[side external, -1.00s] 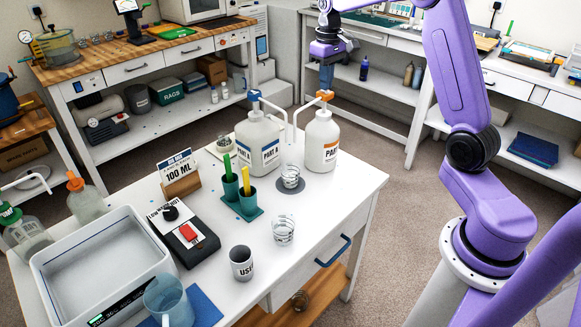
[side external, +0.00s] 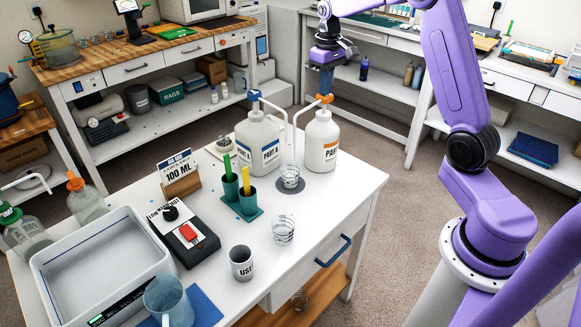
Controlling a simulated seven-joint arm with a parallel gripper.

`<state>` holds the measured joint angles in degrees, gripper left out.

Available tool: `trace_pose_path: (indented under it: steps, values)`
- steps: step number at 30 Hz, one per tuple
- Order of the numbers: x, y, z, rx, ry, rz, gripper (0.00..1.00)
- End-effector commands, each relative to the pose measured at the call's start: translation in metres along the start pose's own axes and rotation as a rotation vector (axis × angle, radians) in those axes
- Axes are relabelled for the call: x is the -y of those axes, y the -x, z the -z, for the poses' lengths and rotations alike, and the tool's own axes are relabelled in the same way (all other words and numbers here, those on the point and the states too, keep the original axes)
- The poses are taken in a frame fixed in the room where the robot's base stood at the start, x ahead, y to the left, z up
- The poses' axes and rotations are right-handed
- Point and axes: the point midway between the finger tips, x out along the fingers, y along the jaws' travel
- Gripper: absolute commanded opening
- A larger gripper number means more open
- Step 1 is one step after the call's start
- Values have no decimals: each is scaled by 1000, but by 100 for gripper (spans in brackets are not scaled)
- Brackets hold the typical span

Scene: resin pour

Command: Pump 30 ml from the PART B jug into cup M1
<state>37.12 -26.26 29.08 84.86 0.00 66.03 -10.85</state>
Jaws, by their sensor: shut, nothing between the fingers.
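The PART B jug (side external: 321,147) is white with an orange label, its text partly hidden, and an orange pump head (side external: 324,99). My gripper (side external: 326,89) is shut and empty, fingers pointing down, with its tips at the top of that pump head. They appear to touch it. The pump's white spout reaches left over a clear cup (side external: 290,178) on a grey disc (side external: 291,188). No M1 marking is readable on this cup, and I cannot tell how much liquid it holds. A second clear cup (side external: 283,230) stands nearer the front.
The PART A jug (side external: 257,147) with a blue pump stands close left of PART B. The right front tabletop is clear.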

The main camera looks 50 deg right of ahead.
Motion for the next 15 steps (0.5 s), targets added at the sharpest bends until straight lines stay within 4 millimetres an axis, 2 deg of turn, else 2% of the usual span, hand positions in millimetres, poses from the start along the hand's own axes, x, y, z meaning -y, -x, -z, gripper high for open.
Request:
trace_pose_path:
  steps: [15]
  values:
    - [0, -12, 0, 2, 0, 0, 0]
